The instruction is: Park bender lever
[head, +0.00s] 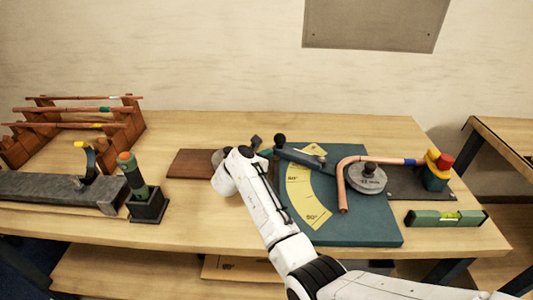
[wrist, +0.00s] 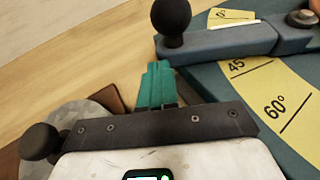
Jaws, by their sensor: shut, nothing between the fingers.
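The bender lever (head: 300,157) is a blue-grey bar with a black ball knob (head: 280,140) on its left end. It lies over the yellow angle scale (head: 300,193) on the teal bender plate (head: 362,232), near the scale's far end. In the wrist view the lever (wrist: 228,42) and its upright knob (wrist: 171,17) are at the top, close beyond my fingertips. My gripper (head: 266,152) has its teal fingers (wrist: 156,72) together and empty, just left of the lever, apart from the knob. A bent copper tube (head: 343,184) runs around the grey round former (head: 367,178).
A green level (head: 446,218) lies at the right, near a yellow and red block (head: 438,168). A brown board (head: 188,164) lies left of my gripper.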

